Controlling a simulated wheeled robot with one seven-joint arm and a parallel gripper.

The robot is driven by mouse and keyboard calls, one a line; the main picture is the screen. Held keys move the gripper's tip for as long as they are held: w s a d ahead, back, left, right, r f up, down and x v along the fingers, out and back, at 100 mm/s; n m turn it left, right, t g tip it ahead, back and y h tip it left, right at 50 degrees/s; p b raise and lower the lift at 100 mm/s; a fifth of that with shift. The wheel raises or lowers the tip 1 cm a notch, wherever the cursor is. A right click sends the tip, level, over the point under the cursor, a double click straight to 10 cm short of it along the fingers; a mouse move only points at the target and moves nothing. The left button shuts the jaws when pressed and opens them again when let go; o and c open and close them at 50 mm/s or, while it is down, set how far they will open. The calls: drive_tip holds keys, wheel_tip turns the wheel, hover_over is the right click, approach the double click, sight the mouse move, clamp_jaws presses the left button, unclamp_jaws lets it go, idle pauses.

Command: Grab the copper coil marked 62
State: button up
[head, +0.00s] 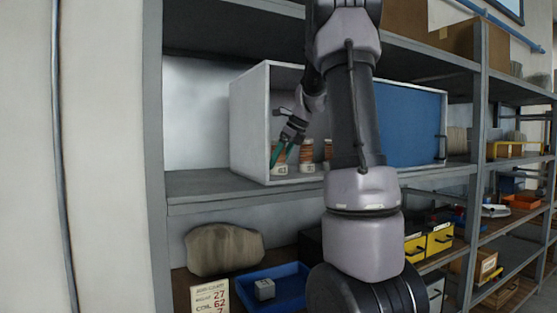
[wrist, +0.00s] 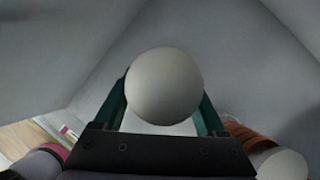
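Several copper coils with pale labelled bases stand in a row inside the open white cabinet (head: 250,122). The leftmost coil (head: 280,169) has a label that looks like 43 or 63; I cannot read it surely. A second coil (head: 306,168) stands to its right, its label too small to read. Others are partly behind my arm. My gripper (head: 279,154) points down at the leftmost coil, green fingers spread on either side. In the wrist view, a round white top (wrist: 165,86) lies between the fingers, hiding their tips. An orange-wound coil (wrist: 262,148) is close on the right.
A blue sliding door (head: 412,124) closes the cabinet's right part. The cabinet walls are close around my gripper. Below are a blue tray (head: 290,291) with a grey block, a stone-like lump (head: 224,249), and a card (head: 209,296) reading "COIL 62".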

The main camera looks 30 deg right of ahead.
drive_tip(key=c, duration=1)
drive_tip(key=shift+r, duration=0.3)
